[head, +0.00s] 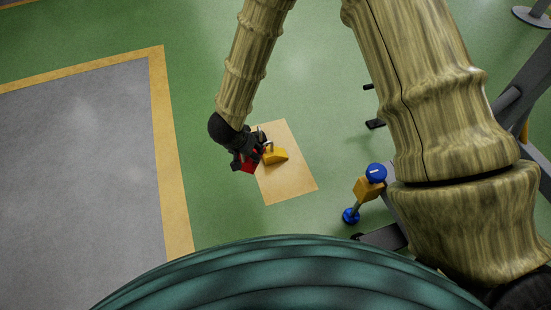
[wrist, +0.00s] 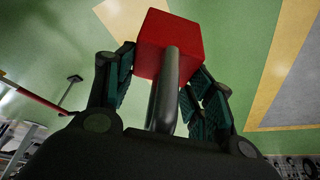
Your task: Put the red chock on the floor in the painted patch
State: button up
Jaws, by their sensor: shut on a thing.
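The red chock (head: 248,166) is held by my gripper (head: 246,150) at the left edge of the painted patch. In the wrist view the red chock (wrist: 168,40) has a grey bar handle, and my gripper's fingers (wrist: 163,85) are shut around it. The tan painted patch (head: 289,188) is a rectangle on the green floor; part of a tan area (wrist: 118,18) shows beyond the chock in the wrist view. I cannot tell how high the chock is above the floor.
A yellow chock (head: 275,156) with a handle sits on the patch, just right of the red one. A grey floor area with a yellow border (head: 166,150) lies left. A blue-and-yellow stand part (head: 368,186) is right of the patch. The patch's near end is bare.

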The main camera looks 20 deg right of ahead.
jog(key=s+f+m+g+h, duration=0.1)
jog(key=s+f+m, duration=0.2)
jog(key=f, duration=0.5)
jog(key=s+d+f+m+g+b, duration=0.1)
jog(key=s+f+m, duration=0.25)
jog(key=f, duration=0.35)
jog(key=s+f+m+g+h, duration=0.1)
jog(key=s+f+m, duration=0.25)
jog(key=f, duration=0.45)
jog(key=shift+w+d+f+b, duration=0.75)
jog(key=shift+w+d+b, duration=0.7)
jog(key=shift+w, duration=0.95)
jog(key=shift+w+d+f+b, duration=0.8)
jog(key=shift+w+d+b, duration=0.4)
jog(key=shift+w+b, duration=0.85)
jog(key=shift+w+d+f+b, duration=0.75)
jog(key=shift+w+d+b, duration=0.5)
jog(key=shift+w, duration=1.5)
jog(key=shift+f, duration=0.15)
jog(key=o, duration=1.3)
jog(key=shift+o, duration=0.2)
jog(key=p+v, duration=0.5)
jog(key=v, duration=0.7)
jog(key=shift+w+p, duration=0.2)
jog(key=shift+p, duration=0.2)
